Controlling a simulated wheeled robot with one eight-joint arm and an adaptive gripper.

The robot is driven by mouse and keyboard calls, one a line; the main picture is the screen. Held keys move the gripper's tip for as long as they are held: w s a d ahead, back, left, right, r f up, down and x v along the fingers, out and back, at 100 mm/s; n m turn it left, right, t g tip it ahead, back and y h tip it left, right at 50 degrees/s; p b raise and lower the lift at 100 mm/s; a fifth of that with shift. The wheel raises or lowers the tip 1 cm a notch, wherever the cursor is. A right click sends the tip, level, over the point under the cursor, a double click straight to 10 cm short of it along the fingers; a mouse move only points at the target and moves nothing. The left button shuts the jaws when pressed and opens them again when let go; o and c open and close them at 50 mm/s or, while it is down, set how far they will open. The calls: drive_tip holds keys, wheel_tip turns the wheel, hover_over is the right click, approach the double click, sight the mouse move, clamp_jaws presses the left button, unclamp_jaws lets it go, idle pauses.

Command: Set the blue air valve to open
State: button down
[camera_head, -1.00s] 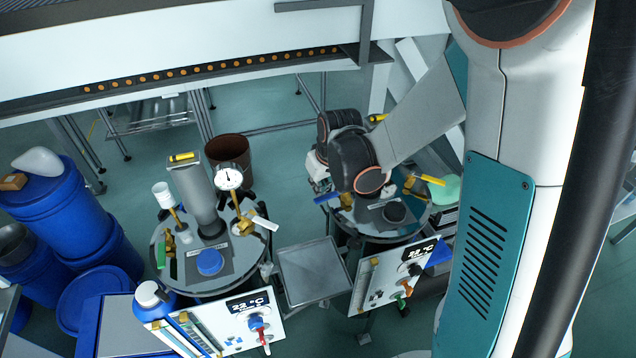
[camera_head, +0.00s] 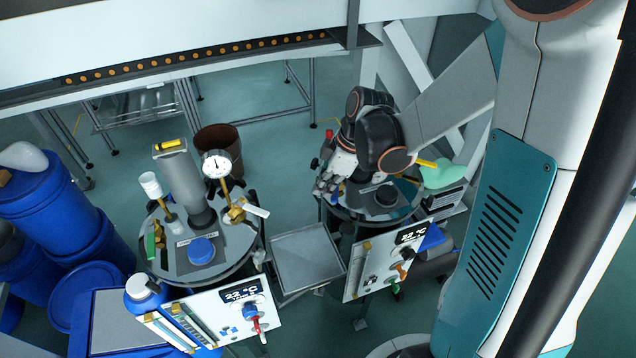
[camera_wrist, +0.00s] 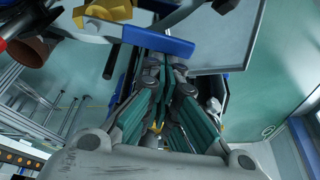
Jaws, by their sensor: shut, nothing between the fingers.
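The blue air valve's handle (camera_wrist: 158,38) is a flat blue lever. In the wrist view it extends from a brass valve body (camera_wrist: 103,10) at the top, lying nearly crosswise with a slight tilt. My gripper (camera_wrist: 166,66) has its teal fingers shut and empty. In the picture its tips are right by the lever's underside; I cannot tell whether they touch it. In the head view my gripper (camera_head: 324,190) is at the left edge of the right-hand round vessel lid (camera_head: 365,217). There my wrist and gripper hide most of the blue valve.
A yellow lever (camera_head: 425,163) is at the right vessel. A control panel (camera_head: 385,263) with a temperature display stands in front of it. A grey tray (camera_head: 306,257) lies between the vessels. The left vessel carries a pressure gauge (camera_head: 216,165). Blue drums (camera_head: 55,210) stand far left.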

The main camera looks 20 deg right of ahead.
sight(335, 195)
drive_tip(key=shift+s+d+n+g, duration=0.2)
drive_tip(key=shift+s+d+n, duration=0.15)
drive_tip(key=shift+n, duration=0.25)
drive_tip(key=shift+s+d+n+g, duration=0.2)
drive_tip(key=shift+d+n, duration=0.15)
drive_tip(key=shift+n, duration=0.25)
drive_tip(key=shift+s+d, duration=0.4)
drive_tip(key=shift+d, duration=0.35)
drive_tip(key=a, duration=0.4)
drive_tip(key=p+v, duration=0.3)
drive_tip(key=v, duration=0.7)
drive_tip(key=shift+w, duration=0.3)
drive_tip(key=shift+d, duration=0.1)
